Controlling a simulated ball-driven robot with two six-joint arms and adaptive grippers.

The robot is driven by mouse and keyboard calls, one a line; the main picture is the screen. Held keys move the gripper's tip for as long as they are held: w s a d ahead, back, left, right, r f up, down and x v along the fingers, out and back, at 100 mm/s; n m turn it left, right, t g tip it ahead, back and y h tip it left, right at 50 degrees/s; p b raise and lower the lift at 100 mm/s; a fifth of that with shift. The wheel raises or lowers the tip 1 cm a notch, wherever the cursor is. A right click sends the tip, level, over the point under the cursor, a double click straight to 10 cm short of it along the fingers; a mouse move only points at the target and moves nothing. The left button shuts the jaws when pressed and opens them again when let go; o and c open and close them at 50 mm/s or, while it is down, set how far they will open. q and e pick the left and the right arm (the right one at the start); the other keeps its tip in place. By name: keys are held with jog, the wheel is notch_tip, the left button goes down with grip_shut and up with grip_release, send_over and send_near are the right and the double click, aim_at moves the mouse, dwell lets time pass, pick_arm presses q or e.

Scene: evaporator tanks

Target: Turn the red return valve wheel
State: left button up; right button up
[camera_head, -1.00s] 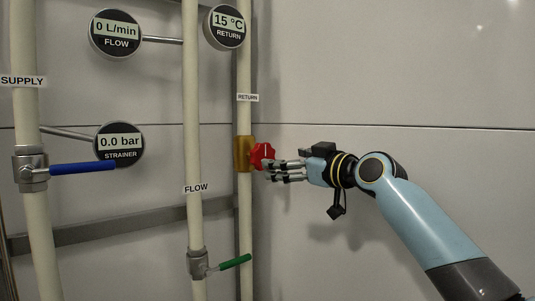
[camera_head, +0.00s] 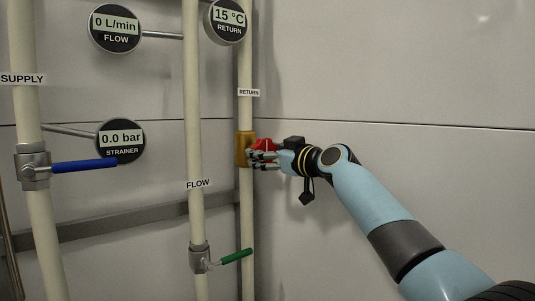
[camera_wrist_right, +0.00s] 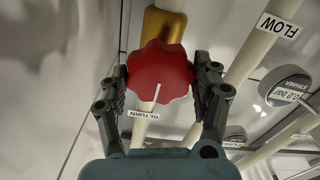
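The red return valve wheel (camera_head: 262,145) sits on a brass valve body (camera_head: 243,149) on the return pipe, partly hidden by my right gripper in the head view. In the right wrist view the lobed red wheel (camera_wrist_right: 160,74) shows a white mark on its face, with the brass body (camera_wrist_right: 164,24) behind it. My right gripper (camera_head: 262,160) is at the wheel. In the wrist view its two fingers (camera_wrist_right: 162,82) stand open on either side of the wheel, very close to its rim; firm contact cannot be made out. My left gripper is not in view.
A blue lever (camera_head: 84,166) is on the supply pipe at left, and a green lever (camera_head: 236,256) is low on the flow pipe. Gauges read 0 L/min (camera_head: 115,28), 15 °C (camera_head: 228,20) and 0.0 bar (camera_head: 121,140). The wall to the right is bare.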

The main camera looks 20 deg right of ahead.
jog(key=c, duration=0.6)
